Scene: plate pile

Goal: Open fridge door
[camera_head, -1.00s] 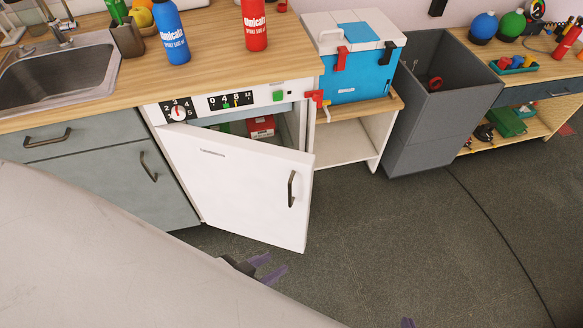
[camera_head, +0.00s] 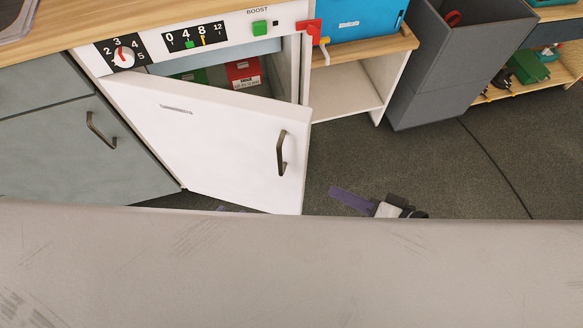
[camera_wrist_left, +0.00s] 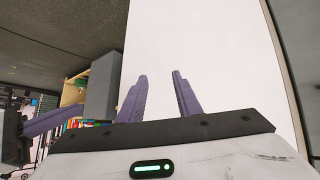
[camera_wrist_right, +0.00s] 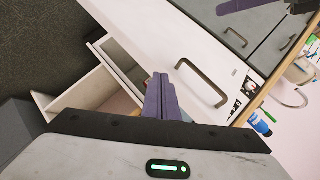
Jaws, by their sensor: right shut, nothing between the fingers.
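The white fridge door (camera_head: 215,140) stands ajar, swung out from its right side. Its dark bar handle (camera_head: 281,153) is near its right edge. My right gripper (camera_head: 337,191) is low, right of the door and apart from the handle. In the right wrist view its fingers (camera_wrist_right: 160,76) are together and empty, with the handle (camera_wrist_right: 203,83) beyond them to the right. My left gripper (camera_wrist_left: 160,74) has its fingers apart and empty in front of a broad white surface, which looks like the door. In the head view it is mostly hidden behind my pale body part.
A red box (camera_head: 243,73) sits inside the fridge. A grey cabinet (camera_head: 80,140) adjoins it at left. An open white shelf unit (camera_head: 345,90) and a grey bin (camera_head: 440,70) stand at right. Dark floor (camera_head: 450,165) in front of them is clear.

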